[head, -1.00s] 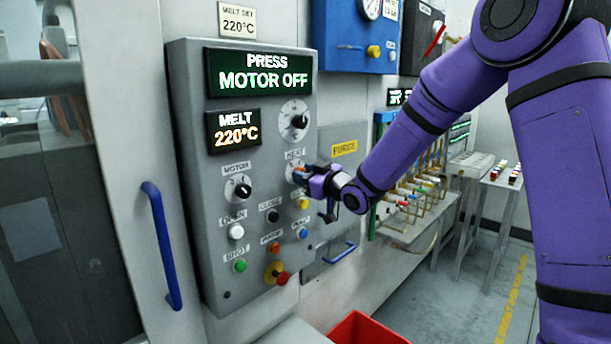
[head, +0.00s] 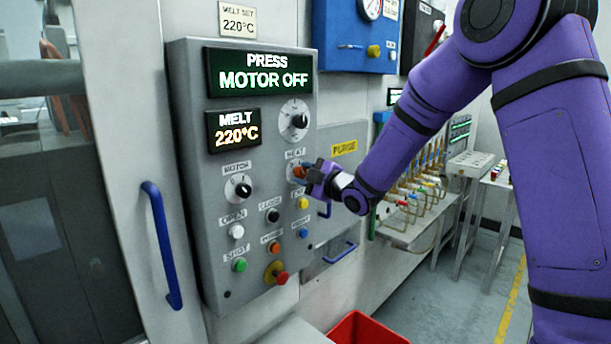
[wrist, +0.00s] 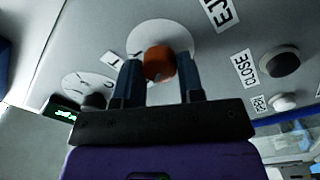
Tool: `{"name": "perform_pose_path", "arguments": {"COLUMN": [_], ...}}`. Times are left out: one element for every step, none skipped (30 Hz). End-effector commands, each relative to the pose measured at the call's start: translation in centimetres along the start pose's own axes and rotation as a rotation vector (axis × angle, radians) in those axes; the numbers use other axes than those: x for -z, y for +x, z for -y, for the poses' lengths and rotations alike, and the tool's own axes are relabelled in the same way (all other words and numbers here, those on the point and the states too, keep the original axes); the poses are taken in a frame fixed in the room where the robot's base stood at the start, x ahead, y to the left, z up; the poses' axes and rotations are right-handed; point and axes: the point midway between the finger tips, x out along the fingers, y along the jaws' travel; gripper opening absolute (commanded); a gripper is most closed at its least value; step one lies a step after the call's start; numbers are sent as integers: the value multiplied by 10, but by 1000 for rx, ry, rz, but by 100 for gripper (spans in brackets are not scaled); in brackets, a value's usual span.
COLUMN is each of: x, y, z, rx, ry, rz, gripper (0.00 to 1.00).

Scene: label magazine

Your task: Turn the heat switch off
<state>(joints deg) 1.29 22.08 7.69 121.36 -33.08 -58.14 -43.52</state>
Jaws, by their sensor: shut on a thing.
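The heat switch is an orange knob on a white round dial, under the HEAT label on the grey control panel (head: 205,270). In the head view the orange knob (head: 298,171) shows just left of my gripper (head: 308,173), which partly covers the dial. In the wrist view the heat switch (wrist: 158,60) stands between the two dark fingers of my gripper (wrist: 160,78), and they are shut on it. The knob's pointer and exact setting cannot be read.
The motor switch (head: 238,188) is a black knob to the left. Several coloured push buttons and a red emergency stop (head: 281,278) sit below. The upper display (head: 258,73) reads PRESS MOTOR OFF; the lower one (head: 233,130) reads MELT 220°C. A blue door handle (head: 163,245) stands out at left.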

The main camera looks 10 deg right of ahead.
Motion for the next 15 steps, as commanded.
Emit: {"name": "perform_pose_path", "arguments": {"x": [0, 0, 0, 0, 0, 0, 0, 0, 0, 0, -1, -1, -1, -1, -1], "y": [0, 0, 0, 0, 0, 0, 0, 0, 0, 0, 0, 0, 0, 0, 0], "z": [1, 1, 1, 1, 1, 1, 1, 1, 1, 1, 1, 1, 1, 1, 1], "rx": [2, 2, 2, 2, 2, 2, 2, 2, 3, 3, 3, 3, 3, 3, 3], "ry": [-16, -24, -35, -42, -48, -53, -57, -60, -63, -65, -67, -68, -68, -68, -68], "rz": [1, 0, 0, 0, 0, 0, 0, 0, 0, 0, 0, 0, 0, 0, 0], "gripper": [12, 12, 12, 12, 12, 12, 12, 12, 12, 12, 12, 12, 12, 12, 12]}}
